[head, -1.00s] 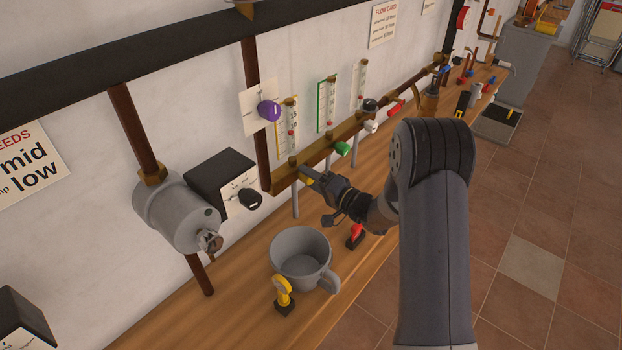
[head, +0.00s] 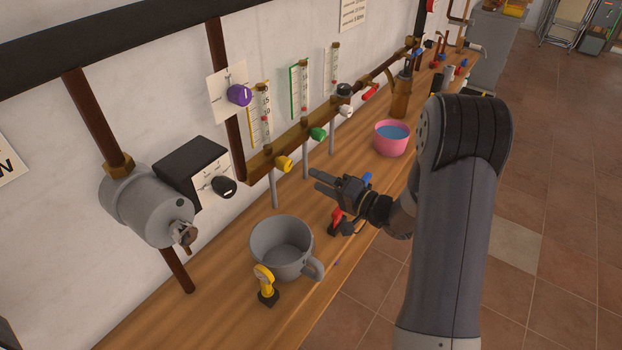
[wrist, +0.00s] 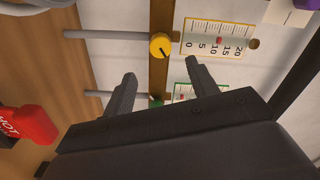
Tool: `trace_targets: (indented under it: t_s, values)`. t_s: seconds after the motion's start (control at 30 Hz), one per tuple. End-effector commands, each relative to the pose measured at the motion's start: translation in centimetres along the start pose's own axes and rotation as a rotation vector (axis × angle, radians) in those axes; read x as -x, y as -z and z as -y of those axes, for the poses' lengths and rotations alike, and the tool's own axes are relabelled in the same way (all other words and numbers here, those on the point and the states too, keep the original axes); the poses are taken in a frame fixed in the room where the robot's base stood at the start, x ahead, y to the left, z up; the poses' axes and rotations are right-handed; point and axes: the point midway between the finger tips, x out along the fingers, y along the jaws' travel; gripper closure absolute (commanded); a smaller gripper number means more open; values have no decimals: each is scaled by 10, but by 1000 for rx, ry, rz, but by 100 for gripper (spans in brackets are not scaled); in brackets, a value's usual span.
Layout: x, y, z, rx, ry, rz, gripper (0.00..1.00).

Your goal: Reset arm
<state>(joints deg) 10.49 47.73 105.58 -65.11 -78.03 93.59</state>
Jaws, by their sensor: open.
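My gripper (head: 322,182) is open and empty. In the head view it hovers over the wooden bench, to the right of the yellow knob (head: 284,164) and above the red-handled item (head: 336,218). In the wrist view my two fingers (wrist: 158,88) are spread apart, with the yellow knob (wrist: 160,45) beyond them and touching neither.
A grey mug (head: 281,247) and a yellow-handled item (head: 265,284) stand on the wooden bench (head: 225,300) at the front. A pink bowl (head: 391,139) with blue liquid stands farther back. A grey cylinder housing (head: 147,208) juts from the wall at left.

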Motion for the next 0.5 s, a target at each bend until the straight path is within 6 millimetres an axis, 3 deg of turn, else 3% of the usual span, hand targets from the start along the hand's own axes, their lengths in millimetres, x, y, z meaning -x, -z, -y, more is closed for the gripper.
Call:
trace_targets:
  t_s: [0.33, 0.5]
  values:
    - [2, 0, 0, 0, 0, 0, 45]
    - [-9, 0, 1, 0, 1, 2, 45]
